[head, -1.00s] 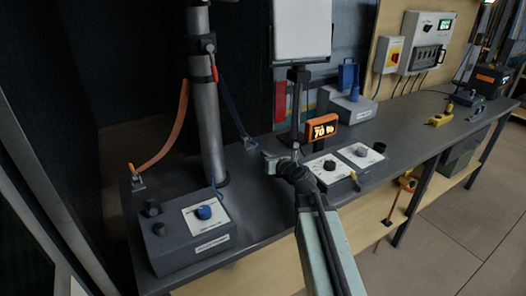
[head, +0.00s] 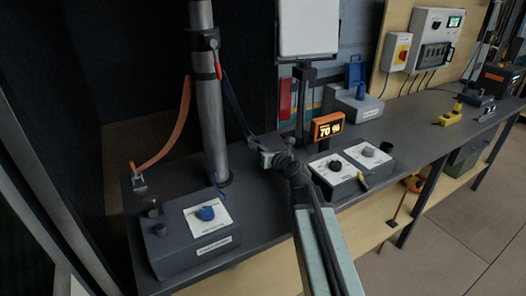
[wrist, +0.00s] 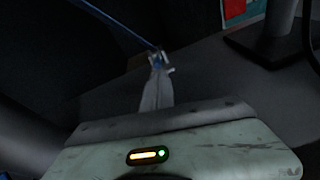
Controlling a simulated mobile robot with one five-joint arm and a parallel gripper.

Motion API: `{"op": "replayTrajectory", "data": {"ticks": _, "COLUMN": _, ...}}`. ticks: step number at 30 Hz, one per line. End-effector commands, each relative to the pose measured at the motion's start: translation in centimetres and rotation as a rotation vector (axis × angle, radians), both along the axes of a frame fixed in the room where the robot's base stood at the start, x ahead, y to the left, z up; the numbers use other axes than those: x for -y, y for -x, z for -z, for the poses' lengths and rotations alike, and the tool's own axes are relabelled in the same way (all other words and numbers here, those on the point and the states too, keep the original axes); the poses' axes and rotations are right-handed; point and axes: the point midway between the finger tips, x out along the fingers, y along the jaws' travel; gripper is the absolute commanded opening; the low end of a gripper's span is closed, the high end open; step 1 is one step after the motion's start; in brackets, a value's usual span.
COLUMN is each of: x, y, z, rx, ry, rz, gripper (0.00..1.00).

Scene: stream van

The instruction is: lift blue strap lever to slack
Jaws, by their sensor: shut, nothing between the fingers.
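The blue strap (head: 232,98) runs from the grey pole down to the bench, behind my gripper. In the wrist view the strap (wrist: 112,22) slants down from the upper left to a small metal buckle with a lever (wrist: 160,60). My gripper (head: 254,143) is over the bench right of the pole. In the wrist view its pale fingers (wrist: 157,74) are shut with nothing between them. Their tips overlap the lower part of the buckle in the picture. I cannot tell whether they touch it. In the head view my gripper largely hides the buckle.
The grey pole (head: 211,120) stands left of my gripper, with an orange strap (head: 172,135) beyond it. A box with a blue knob (head: 206,213) sits at the front left.

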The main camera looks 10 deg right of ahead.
Motion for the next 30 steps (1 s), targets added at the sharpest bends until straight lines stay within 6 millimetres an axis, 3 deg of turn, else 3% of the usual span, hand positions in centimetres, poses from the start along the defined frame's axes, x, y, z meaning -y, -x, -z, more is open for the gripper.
{"op": "replayTrajectory", "data": {"ticks": 14, "x": -0.1, "y": -0.7, "z": -3.4, "rx": 0.001, "ry": -0.001, "rz": 0.001, "gripper": 0.00}}
{"op": "replayTrajectory", "data": {"ticks": 30, "x": -1.0, "y": -4.0, "z": -8.0, "rx": 0.001, "ry": -0.001, "rz": 0.003, "gripper": 0.00}}
